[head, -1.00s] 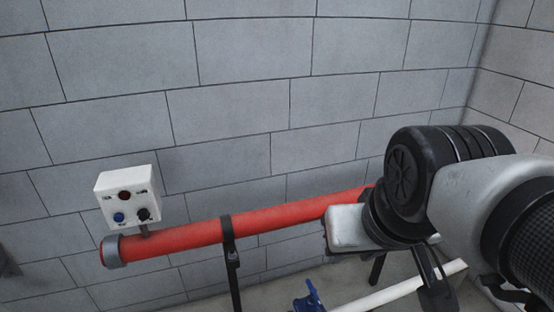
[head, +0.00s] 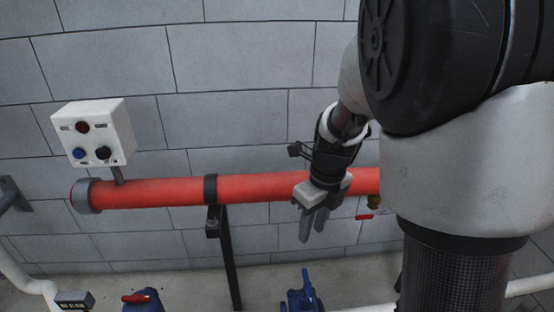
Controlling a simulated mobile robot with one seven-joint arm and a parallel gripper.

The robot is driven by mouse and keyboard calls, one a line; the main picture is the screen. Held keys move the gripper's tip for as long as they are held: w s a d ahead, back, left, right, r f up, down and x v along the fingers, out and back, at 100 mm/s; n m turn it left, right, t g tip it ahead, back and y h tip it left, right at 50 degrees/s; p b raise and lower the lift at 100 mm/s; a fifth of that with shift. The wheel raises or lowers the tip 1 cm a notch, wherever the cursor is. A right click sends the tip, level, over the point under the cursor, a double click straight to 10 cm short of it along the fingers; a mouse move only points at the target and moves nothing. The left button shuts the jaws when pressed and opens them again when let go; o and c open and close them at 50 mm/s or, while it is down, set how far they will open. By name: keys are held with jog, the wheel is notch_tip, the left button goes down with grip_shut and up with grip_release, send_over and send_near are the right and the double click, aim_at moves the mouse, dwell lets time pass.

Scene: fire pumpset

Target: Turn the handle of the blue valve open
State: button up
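The blue valve (head: 302,298) stands at the bottom edge of the head view, right of centre, partly cut off by the frame. Its blue handle (head: 308,281) sticks up from its top. My gripper (head: 313,233) hangs in front of the red pipe, fingers pointing down. It is above the valve in the picture and apart from the handle. Its two grey fingers show close together, with nothing seen held; the gap between them is unclear.
A red pipe (head: 250,188) runs along the block wall on a black post (head: 231,262). A white control box (head: 95,132) sits above its left end. Another blue item with a red handle (head: 136,297) is at bottom left. White pipes (head: 28,280) lie low.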

aim_at(308, 284)
jog(key=w+f+m+b, duration=0.1)
jog(key=f+m+b, duration=0.1)
jog(key=f, duration=0.7)
jog(key=f+m+b, duration=0.2)
jog(key=f+b, duration=0.2)
jog(key=f, duration=0.5)
jog(key=w+d+f+m+h+b, duration=0.1)
jog(key=f+m+b, duration=0.1)
jog(key=f, duration=0.7)
jog(key=shift+w+d+m+g+b, duration=0.1)
jog(key=shift+w+m+g+b, duration=0.25)
jog(key=shift+b, duration=0.25)
jog(key=shift+r, duration=0.1)
grip_shut()
